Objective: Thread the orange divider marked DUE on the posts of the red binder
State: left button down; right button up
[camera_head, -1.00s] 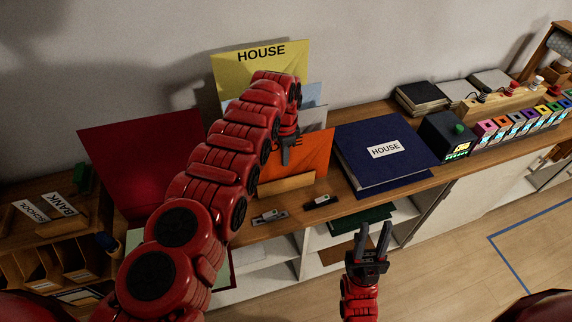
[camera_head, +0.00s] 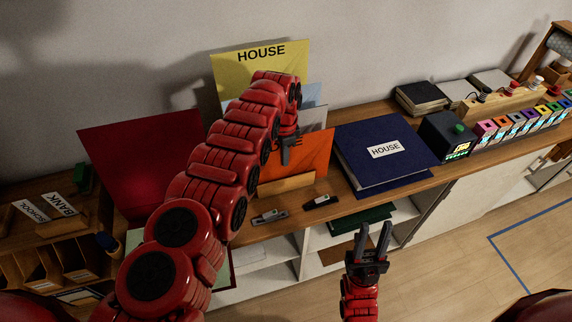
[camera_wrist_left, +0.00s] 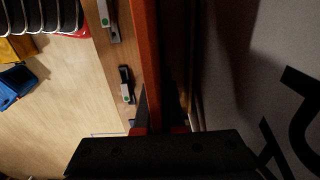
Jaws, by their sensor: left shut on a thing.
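The orange divider (camera_head: 312,157) stands upright in a wooden holder (camera_head: 286,183), in front of paler sheets and a yellow divider marked HOUSE (camera_head: 262,68). No DUE mark shows, as my left arm covers part of it. My left gripper (camera_head: 286,156) is shut on its upper edge. In the left wrist view, the orange divider (camera_wrist_left: 147,55) is seen edge-on, running into the jaws. The red binder (camera_head: 138,150) is at the left with a red cover raised; its posts are hidden. My right gripper (camera_head: 375,238) is open and empty in front of the shelf.
A blue binder marked HOUSE (camera_head: 386,150) lies right of the holder. Two small dark-and-grey items (camera_head: 320,202) lie at the counter's front edge. A letter rack (camera_head: 50,225) is far left; a black box (camera_head: 447,135) and coloured blocks (camera_head: 515,122) are right.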

dwell(0.4)
pick_arm(q)
notch_tip(320, 180, up, 9)
jog(key=b, duration=0.3)
jog(key=shift+r+b, duration=0.15)
jog(key=shift+b, duration=0.25)
jog(key=shift+r, duration=0.6)
jog(key=c, duration=1.5)
grip_release()
jog(key=shift+c, duration=0.2)
jog(key=shift+s+f, duration=0.1)
grip_shut()
